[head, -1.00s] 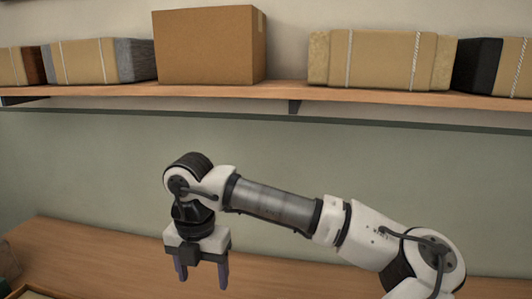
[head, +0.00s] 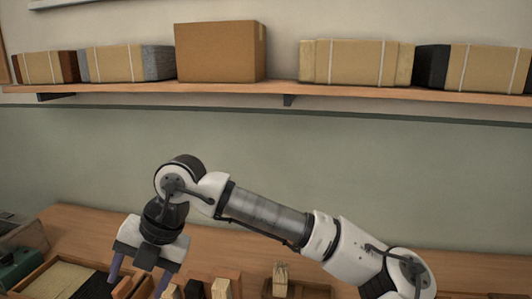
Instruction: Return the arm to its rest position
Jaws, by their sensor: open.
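My gripper (head: 140,281) is in the lower left of the head view, at the end of my white and grey arm. Its two purple-grey fingers point down and stand apart, with nothing seen between them. It hangs over the front of the wooden bench (head: 85,222), near a wooden tray. The fingertips are near the lower part of the frame, and I cannot tell how high they are above the tray.
A divided wooden tray (head: 38,272) with tan and black contents is at lower left, by a green object (head: 20,268). Small wooden blocks (head: 221,288) stand at the bottom edge. A wall shelf (head: 200,87) holds a cardboard box (head: 220,52) and several tied bundles (head: 357,62). The wall space below it is clear.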

